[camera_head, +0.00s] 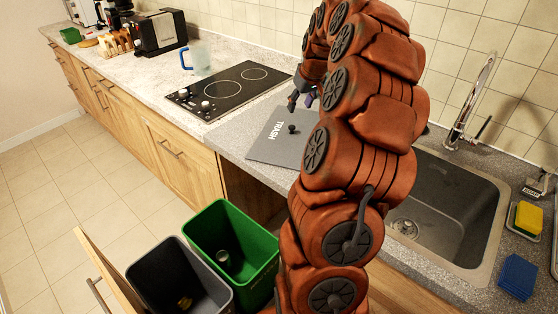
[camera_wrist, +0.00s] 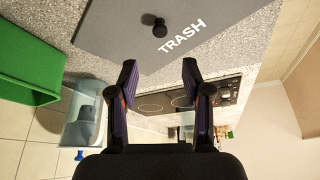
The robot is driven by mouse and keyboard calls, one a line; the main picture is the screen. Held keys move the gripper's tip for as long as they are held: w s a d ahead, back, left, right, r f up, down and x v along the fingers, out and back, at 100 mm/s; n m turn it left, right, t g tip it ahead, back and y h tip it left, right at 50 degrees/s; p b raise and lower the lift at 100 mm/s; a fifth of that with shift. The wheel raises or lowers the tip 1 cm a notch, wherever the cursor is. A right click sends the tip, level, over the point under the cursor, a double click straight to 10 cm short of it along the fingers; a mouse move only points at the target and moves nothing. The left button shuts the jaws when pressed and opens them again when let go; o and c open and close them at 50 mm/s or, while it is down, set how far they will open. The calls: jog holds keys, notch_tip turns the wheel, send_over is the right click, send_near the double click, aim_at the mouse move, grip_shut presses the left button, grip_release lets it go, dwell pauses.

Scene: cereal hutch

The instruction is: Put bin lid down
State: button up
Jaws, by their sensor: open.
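The bin lid (camera_head: 270,143), a flat grey plate marked TRASH with a black knob (camera_head: 292,129), appears to lie flat on the countertop between the cooktop and my arm. My arm hides part of its right side. The lid (camera_wrist: 205,15) also shows at the top of the wrist view, knob up. My gripper (camera_head: 303,101) is just above and beyond the lid in the head view. Its two fingers (camera_wrist: 159,68) are spread with nothing between them, apart from the knob.
A grey bin (camera_head: 133,281) with something yellow inside and a green bin (camera_head: 190,232) holding a can stand uncovered in the pulled-out drawer. The cooktop (camera_head: 225,92) and a blue-handled jug (camera_head: 200,54) are left of the lid; the sink (camera_head: 445,205) is right of my arm.

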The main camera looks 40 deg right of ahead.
jog(key=s+a+n+g+y, duration=0.1)
jog(key=s+a+n, duration=0.15)
jog(key=a, duration=1.25)
jog(key=s+a+n+g+y, duration=0.1)
jog(key=s+a, duration=0.2)
jog(key=a, duration=1.2)
jog(key=s+a+f+g, duration=0.2)
jog(key=s+a, duration=0.4)
jog(key=s, duration=0.5)
jog(key=s+a+f+g, duration=0.2)
jog(key=s+a, duration=0.3)
jog(key=s, duration=0.6)
jog(key=shift+s+a+f+h, duration=0.25)
jog(key=shift+a+f+h, duration=0.05)
jog(key=shift+a+f, duration=0.1)
jog(key=shift+c, duration=0.7)
